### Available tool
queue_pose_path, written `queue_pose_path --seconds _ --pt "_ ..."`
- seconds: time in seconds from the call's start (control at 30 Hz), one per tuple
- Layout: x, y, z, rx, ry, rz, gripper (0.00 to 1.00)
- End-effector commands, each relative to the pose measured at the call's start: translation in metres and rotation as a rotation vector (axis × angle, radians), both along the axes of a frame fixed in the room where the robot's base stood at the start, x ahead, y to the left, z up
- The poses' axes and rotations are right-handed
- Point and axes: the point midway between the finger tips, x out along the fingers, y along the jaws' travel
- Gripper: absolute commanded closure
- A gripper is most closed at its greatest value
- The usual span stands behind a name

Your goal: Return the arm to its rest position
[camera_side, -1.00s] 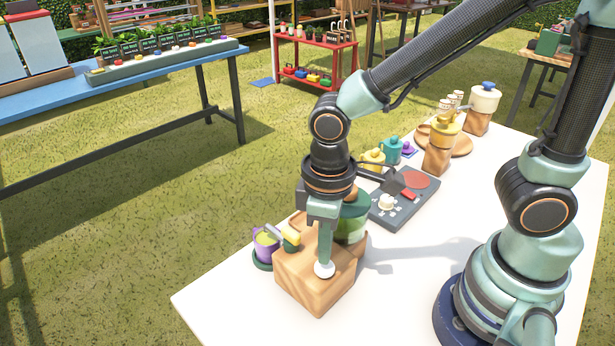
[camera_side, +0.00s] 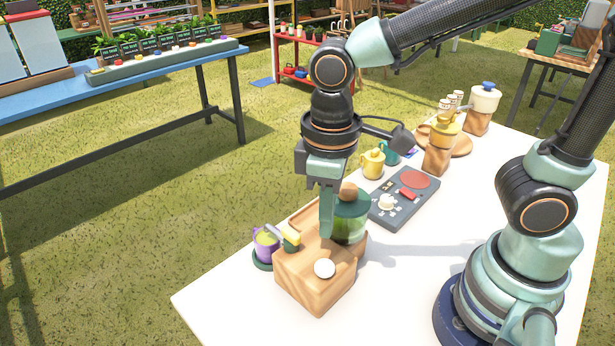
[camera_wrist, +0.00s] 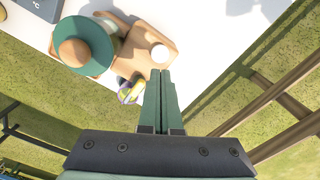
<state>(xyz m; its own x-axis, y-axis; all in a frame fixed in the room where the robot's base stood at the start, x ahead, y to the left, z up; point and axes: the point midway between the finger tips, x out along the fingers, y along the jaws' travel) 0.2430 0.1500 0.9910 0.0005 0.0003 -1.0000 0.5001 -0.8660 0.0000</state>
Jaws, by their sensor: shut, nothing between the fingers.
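My gripper (camera_side: 327,234) is shut and empty. It hangs pointing down above the white table (camera_side: 420,290), in front of a green jar with a wooden knob (camera_side: 350,222). Just below it are a wooden block (camera_side: 305,280) and a white round knob (camera_side: 324,268) on the block's top. In the wrist view the closed fingers (camera_wrist: 160,78) point toward the white knob (camera_wrist: 160,54), which stands apart from them. The jar's green lid (camera_wrist: 100,45) shows there to the left.
A purple cup (camera_side: 265,243) with a yellow-and-green piece (camera_side: 290,238) beside it stands left of the block. A grey panel (camera_side: 405,198), a yellow pot (camera_side: 372,163) and a wooden grinder (camera_side: 438,152) stand farther back. The table's front middle is clear.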

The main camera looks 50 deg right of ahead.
Motion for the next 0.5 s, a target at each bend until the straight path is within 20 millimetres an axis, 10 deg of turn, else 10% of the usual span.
queue_pose_path --seconds 0.3,0.5 --pt "0.003 -0.004 0.003 0.007 -0.012 -0.016 1.00" --pt "0.026 -0.049 0.026 0.075 -0.153 -0.184 1.00"
